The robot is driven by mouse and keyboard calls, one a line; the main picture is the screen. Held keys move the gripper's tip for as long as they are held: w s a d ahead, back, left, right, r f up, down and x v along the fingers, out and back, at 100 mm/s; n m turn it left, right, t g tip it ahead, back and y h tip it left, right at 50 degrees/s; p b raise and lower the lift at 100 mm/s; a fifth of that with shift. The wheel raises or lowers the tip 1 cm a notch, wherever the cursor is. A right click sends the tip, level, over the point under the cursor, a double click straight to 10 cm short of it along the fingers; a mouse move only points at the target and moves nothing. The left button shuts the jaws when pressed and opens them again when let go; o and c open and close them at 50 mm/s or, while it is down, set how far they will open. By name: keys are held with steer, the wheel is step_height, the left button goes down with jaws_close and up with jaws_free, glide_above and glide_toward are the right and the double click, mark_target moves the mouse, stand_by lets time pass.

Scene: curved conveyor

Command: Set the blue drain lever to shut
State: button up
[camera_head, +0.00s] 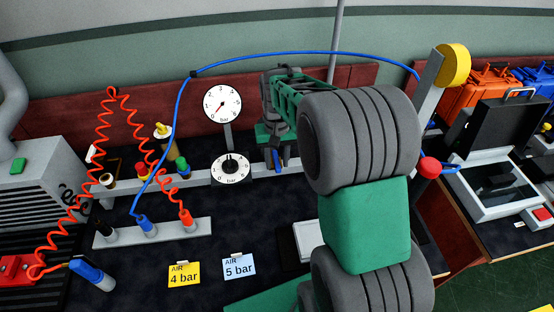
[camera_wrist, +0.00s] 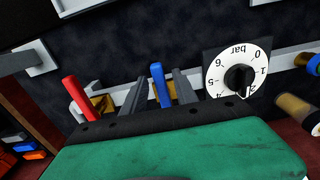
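The blue drain lever (camera_wrist: 160,86) stands up from the grey rail in the wrist view, between the two dark fingers of my gripper (camera_wrist: 160,92). The fingers look open, with a gap on each side of the lever. I cannot tell whether either finger touches it. In the head view my gripper (camera_head: 275,156) is at the rail, right of the dial, with a bit of blue showing by the fingers. My arm hides the rail farther right. The lever's base is hidden behind my gripper's body in the wrist view.
A red lever (camera_wrist: 78,98) stands left of the fingers in the wrist view. A bar dial with a black knob (camera_wrist: 238,76) is close on the right. In the head view a round gauge (camera_head: 221,103) stands above, with coiled red hoses (camera_head: 115,94) and a blue hose (camera_head: 178,105) nearby.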

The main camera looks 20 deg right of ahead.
mark_target(277, 164)
step_height(277, 164, up, 8)
steer(key=shift+f, duration=0.1)
stand_by(0.5)
